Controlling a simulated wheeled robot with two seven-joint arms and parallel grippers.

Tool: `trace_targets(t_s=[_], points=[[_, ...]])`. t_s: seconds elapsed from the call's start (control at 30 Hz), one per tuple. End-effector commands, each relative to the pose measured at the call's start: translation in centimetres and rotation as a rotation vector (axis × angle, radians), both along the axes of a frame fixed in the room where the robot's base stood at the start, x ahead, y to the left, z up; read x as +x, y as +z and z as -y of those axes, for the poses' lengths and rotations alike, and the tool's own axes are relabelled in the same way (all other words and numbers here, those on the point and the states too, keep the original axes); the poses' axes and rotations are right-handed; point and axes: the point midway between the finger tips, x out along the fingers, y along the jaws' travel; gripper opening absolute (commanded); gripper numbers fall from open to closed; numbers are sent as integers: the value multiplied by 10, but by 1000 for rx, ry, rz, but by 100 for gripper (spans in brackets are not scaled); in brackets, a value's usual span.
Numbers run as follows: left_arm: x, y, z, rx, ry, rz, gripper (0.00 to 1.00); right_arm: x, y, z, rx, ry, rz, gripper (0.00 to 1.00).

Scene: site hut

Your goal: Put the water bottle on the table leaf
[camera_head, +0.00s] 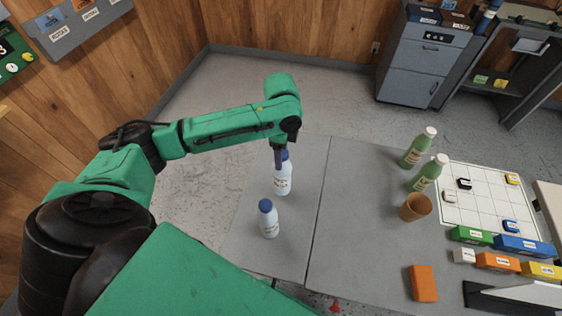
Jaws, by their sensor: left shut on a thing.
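A white water bottle (282,184) with a blue cap is upright at the end of my left arm. My left gripper (281,158) points down and is shut on its cap end, which the fingers partly hide. The bottle is over the grey table leaf (296,236), left of the seam; I cannot tell whether its base touches. A second white bottle with a blue cap (268,220) stands on the leaf, nearer and slightly left, apart from the held one. My right gripper is not in view.
The tabletop between the seam and the cup is clear.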

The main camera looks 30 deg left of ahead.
Motion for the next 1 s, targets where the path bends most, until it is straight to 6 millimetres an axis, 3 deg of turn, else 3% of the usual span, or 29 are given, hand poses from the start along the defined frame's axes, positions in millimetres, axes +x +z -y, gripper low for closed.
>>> trace_targets(t_s=[0.2,0.4,0.43,0.5,0.83,1.0], points=[[-1,-35,0,0,-1,-2,0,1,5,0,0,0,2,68],[0,-40,0,0,-1,1,0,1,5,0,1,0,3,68],[-1,-41,0,0,-1,-2,59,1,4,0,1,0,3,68],[-1,-41,0,1,-1,-2,85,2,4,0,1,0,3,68],[-1,-39,0,1,-1,-1,86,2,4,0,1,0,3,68],[0,-14,0,1,-1,3,86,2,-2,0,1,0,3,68]])
